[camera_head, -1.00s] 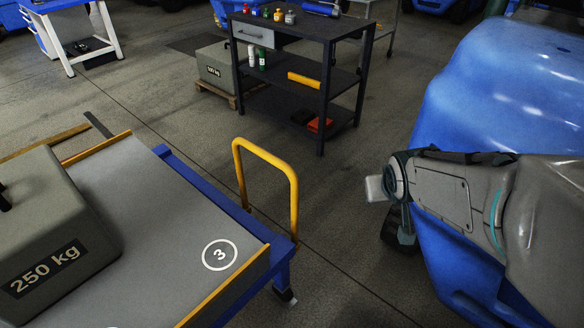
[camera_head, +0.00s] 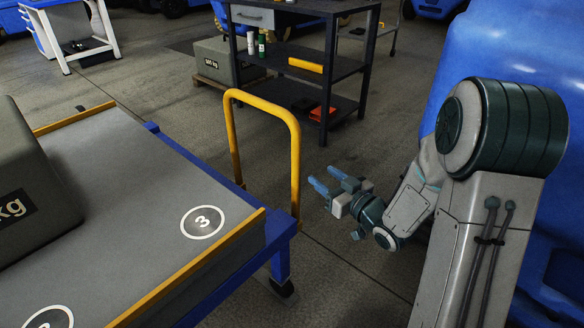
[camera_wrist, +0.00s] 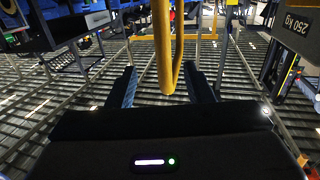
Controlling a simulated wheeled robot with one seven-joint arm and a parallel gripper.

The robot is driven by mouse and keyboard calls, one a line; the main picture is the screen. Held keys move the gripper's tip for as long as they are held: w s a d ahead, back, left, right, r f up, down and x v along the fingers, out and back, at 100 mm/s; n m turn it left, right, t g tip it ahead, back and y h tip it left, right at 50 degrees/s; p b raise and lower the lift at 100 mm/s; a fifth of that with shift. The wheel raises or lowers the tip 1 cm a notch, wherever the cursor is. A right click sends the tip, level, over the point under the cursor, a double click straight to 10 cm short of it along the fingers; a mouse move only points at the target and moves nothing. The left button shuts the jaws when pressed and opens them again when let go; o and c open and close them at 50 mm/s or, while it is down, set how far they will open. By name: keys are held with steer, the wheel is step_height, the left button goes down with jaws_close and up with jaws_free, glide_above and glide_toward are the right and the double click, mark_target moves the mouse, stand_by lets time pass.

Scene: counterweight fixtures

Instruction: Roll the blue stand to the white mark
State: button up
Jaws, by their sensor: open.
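The blue stand (camera_head: 282,235) is a wheeled cart with a grey top, yellow edge strips and a yellow push handle (camera_head: 295,165) on its far right side. A caster shows under its near right corner. A grey weight (camera_head: 30,190) sits on its left part, and a circled 3 is printed on the top. My gripper (camera_head: 326,186) is open and empty just right of the handle, apart from it in the head view. In the wrist view the yellow handle (camera_wrist: 167,65) stands ahead, between the two fingers (camera_wrist: 162,88). I cannot make out the white mark.
A dark shelf table (camera_head: 325,65) with a drawer stands behind the handle. A large blue body (camera_head: 545,60) fills the right side. A white-legged table (camera_head: 65,30) is at the back left. Open floor lies between the stand and the shelf table.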

mark_target(292, 153)
steer(key=b+x, duration=0.3)
steer(key=x, duration=1.1)
steer(key=shift+s+a, duration=0.15)
steer(key=shift+s, duration=0.05)
jaws_close()
